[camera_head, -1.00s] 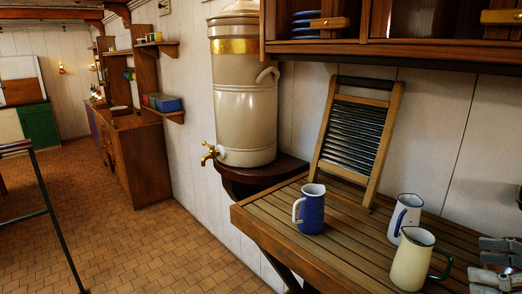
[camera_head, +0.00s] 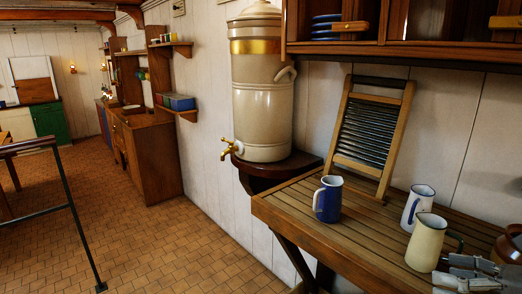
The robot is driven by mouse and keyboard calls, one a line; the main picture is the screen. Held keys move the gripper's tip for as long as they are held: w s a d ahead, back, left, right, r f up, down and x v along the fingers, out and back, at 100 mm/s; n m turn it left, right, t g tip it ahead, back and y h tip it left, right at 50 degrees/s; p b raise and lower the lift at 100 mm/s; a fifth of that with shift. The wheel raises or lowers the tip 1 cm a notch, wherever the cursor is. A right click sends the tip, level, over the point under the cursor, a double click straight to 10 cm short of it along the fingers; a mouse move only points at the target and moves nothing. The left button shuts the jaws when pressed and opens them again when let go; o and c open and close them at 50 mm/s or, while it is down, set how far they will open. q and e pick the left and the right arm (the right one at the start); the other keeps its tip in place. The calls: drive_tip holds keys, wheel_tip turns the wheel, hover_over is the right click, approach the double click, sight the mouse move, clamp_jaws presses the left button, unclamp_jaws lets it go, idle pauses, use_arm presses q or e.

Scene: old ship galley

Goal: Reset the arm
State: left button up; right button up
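My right gripper (camera_head: 444,272) comes in from the lower right corner, grey and partly cut off by the frame edge. Its fingers look apart, with nothing seen between them. It is close to the near side of the slatted wooden counter (camera_head: 330,235), just below and right of a cream jug (camera_head: 424,245) with a dark handle. Whether it touches the counter or jug cannot be told. My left gripper is not in view.
A blue jug (camera_head: 327,200) and a white jug (camera_head: 416,205) stand on the counter, with a brown pot (camera_head: 510,245) at the right edge. A washboard (camera_head: 368,135) leans on the wall beside a water urn (camera_head: 262,95). The floor (camera_head: 180,250) at left is open beyond a railing (camera_head: 70,200).

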drive_tip(key=w+a+f+m+t+h, duration=0.2)
drive_tip(key=a+f+m, duration=1.2)
drive_tip(key=a+m, duration=0.25)
drive_tip(key=s+f+m+g+h, duration=0.35)
drive_tip(key=s+f+m, duration=0.35)
drive_tip(key=s+m, duration=0.4)
drive_tip(key=s+f+m+g+h, duration=0.3)
drive_tip(key=s+f+m+g, duration=0.2)
drive_tip(key=s+f+m, duration=0.45)
drive_tip(key=s+f+m+g, duration=0.1)
drive_tip(key=s+f, duration=0.1)
drive_tip(key=f, duration=1.1)
drive_tip(key=s+f+m+g, duration=0.1)
drive_tip(key=s+f+m, duration=0.1)
drive_tip(key=f, duration=1.1)
drive_tip(key=s+d+f, duration=0.3)
drive_tip(key=s+f, duration=1.2)
drive_tip(key=shift+s+d+n+g, duration=0.2)
drive_tip(key=shift+d+n+g, duration=0.1)
drive_tip(key=shift+d+g, duration=0.05)
